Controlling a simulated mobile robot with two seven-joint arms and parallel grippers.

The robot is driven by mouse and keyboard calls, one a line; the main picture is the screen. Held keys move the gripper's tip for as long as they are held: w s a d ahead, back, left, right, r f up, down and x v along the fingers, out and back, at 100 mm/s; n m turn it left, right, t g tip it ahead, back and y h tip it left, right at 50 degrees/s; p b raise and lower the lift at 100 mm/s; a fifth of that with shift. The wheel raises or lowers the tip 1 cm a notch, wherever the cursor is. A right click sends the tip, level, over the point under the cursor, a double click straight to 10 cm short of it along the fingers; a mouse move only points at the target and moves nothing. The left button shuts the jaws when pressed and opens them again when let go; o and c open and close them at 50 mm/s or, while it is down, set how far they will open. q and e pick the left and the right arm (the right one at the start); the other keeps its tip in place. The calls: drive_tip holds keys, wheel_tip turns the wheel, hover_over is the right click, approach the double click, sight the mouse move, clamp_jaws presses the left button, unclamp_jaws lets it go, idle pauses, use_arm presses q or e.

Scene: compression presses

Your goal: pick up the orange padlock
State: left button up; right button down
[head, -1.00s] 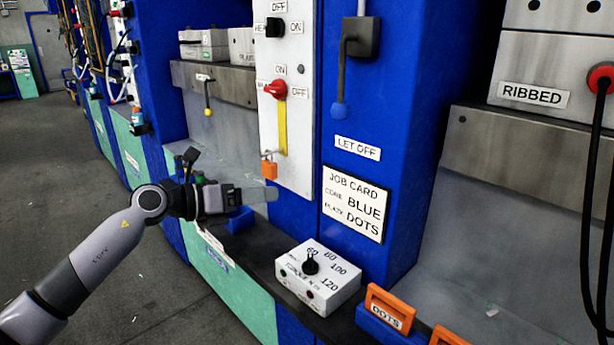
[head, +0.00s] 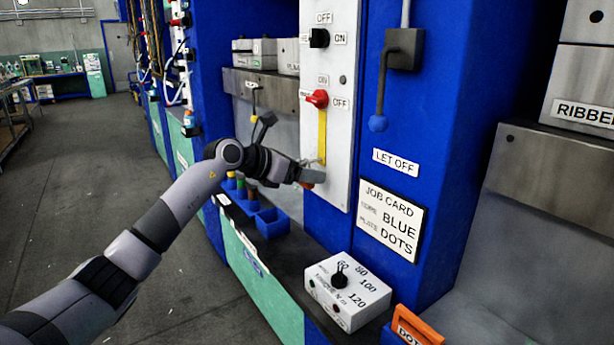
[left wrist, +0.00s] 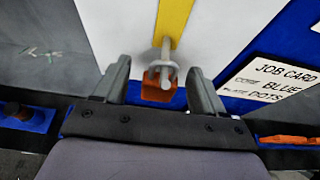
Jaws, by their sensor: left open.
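The orange padlock (left wrist: 158,86) hangs by its grey shackle at the lower end of a yellow strip (left wrist: 174,22) on the white switch panel. In the left wrist view it lies between the two fingers of my left gripper (left wrist: 160,88), which are apart with a gap on each side. In the head view my left gripper (head: 312,174) is at the panel's lower left, and it hides most of the padlock; only a bit of orange (head: 307,185) shows. My right gripper is not in view.
A red knob (head: 317,98) and a black knob (head: 319,38) sit above on the panel (head: 343,150). A black lever (head: 382,85) hangs to the right. Below are a job card (head: 391,221), a white dial box (head: 347,290) and a blue bin (head: 271,223).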

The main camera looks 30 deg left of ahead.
use_arm(q)
drive_tip(key=shift+w+d+f, duration=0.15)
drive_tip(key=shift+w+f, duration=0.05)
drive_tip(key=shift+w, duration=0.2)
drive_tip(key=c, duration=1.1)
drive_tip(key=shift+r, duration=0.2)
